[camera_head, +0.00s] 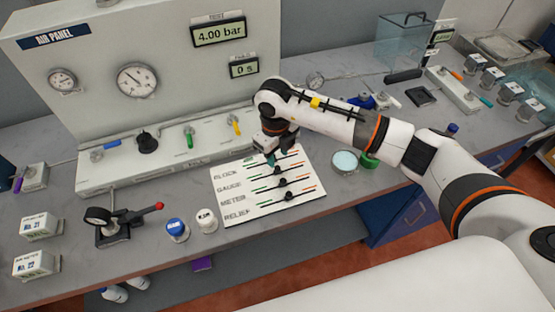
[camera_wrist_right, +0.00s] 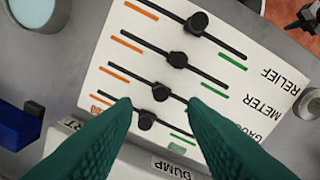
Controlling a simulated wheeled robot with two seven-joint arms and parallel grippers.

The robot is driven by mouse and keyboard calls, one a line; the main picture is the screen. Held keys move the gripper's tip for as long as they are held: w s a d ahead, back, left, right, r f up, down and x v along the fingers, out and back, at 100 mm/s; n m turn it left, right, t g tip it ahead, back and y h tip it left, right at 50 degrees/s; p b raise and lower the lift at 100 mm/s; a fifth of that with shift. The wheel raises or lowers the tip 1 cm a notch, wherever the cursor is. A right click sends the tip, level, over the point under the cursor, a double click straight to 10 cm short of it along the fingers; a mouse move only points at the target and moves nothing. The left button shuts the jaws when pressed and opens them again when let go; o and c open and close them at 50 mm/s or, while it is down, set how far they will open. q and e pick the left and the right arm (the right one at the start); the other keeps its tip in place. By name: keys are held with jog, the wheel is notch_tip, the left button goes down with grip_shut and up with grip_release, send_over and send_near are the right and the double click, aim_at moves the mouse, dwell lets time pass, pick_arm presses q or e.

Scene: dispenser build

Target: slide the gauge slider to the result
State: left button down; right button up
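The white slider board (camera_head: 262,208) lies on the bench with rows labelled BLOCK, GAUGE, METER and RELIEF. Each row has a dark slot with a black knob and orange and green marks at its ends. In the right wrist view the board is upside down; the gauge slider (camera_wrist_right: 160,92) is the third knob from the top, near mid-slot. My right gripper (camera_wrist_right: 158,104) is open, its teal fingertips apart on either side of the gauge and block knobs (camera_wrist_right: 146,121). In the head view the gripper (camera_head: 271,158) hides part of the block row. My left gripper is out of view.
The air panel (camera_head: 110,75) behind has gauges, valves and displays reading 4.00 bar and 0 s.

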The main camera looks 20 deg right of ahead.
aim_at(278, 168)
jog(key=shift+f+p, duration=0.4)
jog(key=shift+f, duration=2.1)
grip_shut()
